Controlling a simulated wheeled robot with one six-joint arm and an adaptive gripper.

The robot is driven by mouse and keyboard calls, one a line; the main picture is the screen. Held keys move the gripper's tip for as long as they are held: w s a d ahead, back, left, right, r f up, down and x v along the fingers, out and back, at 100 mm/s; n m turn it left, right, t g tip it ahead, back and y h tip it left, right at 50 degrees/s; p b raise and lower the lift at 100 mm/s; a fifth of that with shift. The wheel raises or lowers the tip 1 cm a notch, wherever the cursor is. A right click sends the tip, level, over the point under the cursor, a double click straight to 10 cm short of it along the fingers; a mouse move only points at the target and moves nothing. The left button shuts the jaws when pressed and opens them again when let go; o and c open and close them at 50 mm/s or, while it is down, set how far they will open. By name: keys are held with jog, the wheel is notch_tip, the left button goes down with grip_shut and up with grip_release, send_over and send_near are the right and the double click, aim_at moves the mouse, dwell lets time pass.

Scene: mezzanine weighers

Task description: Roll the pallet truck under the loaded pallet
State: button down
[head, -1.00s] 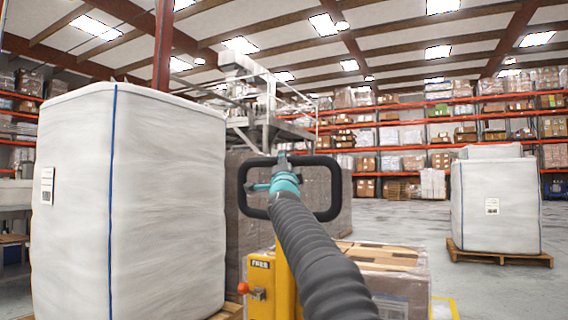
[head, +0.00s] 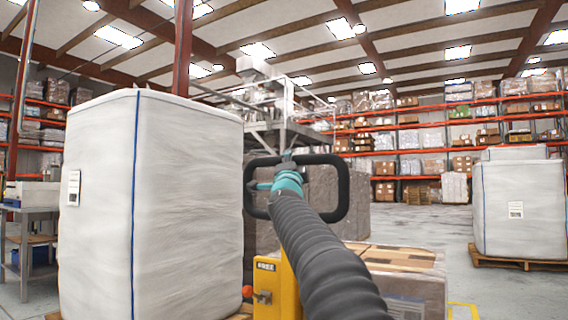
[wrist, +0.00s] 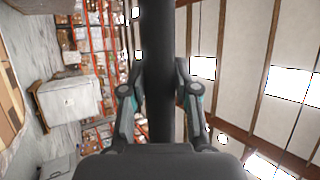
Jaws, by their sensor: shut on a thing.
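My gripper (head: 287,172) is shut on the black loop handle (head: 345,190) of the yellow pallet truck (head: 288,290). In the wrist view, the fingers (wrist: 158,95) close around the dark handle bar (wrist: 158,45). The truck's yellow body shows low in the head view, with an orange-red knob on its left. A wrapped load of brown cartons (head: 400,262) stands just beyond the truck, partly behind my arm. The forks and the base of this load are hidden, so I cannot tell whether the forks are under it.
A tall white-wrapped load (head: 185,200) stands close on the left. Another white-wrapped load (head: 520,205) sits on a wooden pallet (head: 520,263) at the right. A grey-wrapped stack (head: 380,202) is behind the handle. A bench (head: 30,212) stands far left. Open floor lies between cartons and right pallet.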

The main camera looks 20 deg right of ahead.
jog(key=c, duration=0.8)
grip_release()
jog(key=shift+c, duration=0.2)
jog(key=v, duration=1.2)
